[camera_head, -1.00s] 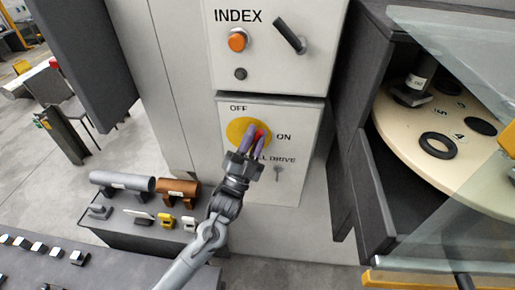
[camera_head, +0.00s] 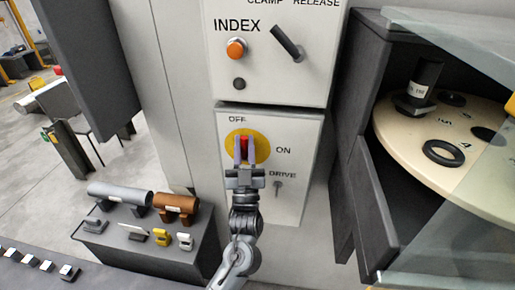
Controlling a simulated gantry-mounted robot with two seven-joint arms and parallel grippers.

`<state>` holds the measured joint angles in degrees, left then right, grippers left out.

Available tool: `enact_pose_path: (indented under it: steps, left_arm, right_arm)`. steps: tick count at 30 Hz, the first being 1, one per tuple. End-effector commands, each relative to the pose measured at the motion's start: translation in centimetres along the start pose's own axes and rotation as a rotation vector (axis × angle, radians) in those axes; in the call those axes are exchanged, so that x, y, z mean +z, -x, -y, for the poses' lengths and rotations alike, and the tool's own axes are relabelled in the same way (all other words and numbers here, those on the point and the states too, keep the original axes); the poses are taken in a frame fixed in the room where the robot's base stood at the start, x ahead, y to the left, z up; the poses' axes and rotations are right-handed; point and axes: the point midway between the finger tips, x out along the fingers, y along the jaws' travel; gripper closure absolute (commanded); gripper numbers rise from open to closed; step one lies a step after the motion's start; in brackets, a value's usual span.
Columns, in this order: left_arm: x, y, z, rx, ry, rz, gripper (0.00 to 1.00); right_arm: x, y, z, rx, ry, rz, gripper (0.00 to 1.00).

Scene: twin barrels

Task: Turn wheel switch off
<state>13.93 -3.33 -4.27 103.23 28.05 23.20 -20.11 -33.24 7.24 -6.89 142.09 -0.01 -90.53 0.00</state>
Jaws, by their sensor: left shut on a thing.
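The wheel switch is a yellow disc (camera_head: 262,147) with a red handle (camera_head: 245,146), on the lower white panel. "OFF" is printed above the disc and "ON" to its right. The handle stands about upright, towards "OFF". My left gripper (camera_head: 244,150) comes up from below and is shut on the red handle, with a purple-grey finger on each side. My right gripper is not in view.
Above is a panel with an orange button (camera_head: 236,48) and a black lever (camera_head: 287,43). A turntable (camera_head: 400,131) stands in the open cabinet at right. A grey bench (camera_head: 130,248) at lower left holds a silver cylinder (camera_head: 118,194) and a brown one (camera_head: 177,203).

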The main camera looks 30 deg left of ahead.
Motion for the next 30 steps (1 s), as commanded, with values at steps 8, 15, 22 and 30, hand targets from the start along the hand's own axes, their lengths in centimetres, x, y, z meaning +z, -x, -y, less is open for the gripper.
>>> enact_pose_path:
  steps: [8, 15, 22, 30]
  left_arm:
    - [0.11, -0.01, 0.36, -0.010, 0.003, 0.004, 1.00]
    - [0.09, -0.02, 0.34, -0.009, 0.003, 0.003, 0.66]
    - [0.05, -0.03, 0.31, -0.008, 0.003, 0.002, 0.57]
    - [0.10, 0.85, 0.26, -0.007, 0.004, 0.002, 0.57]
  right_arm:
    - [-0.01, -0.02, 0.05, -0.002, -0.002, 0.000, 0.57]
    - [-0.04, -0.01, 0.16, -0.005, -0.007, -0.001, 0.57]
    - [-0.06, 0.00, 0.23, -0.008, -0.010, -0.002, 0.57]
    - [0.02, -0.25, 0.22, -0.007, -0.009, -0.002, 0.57]
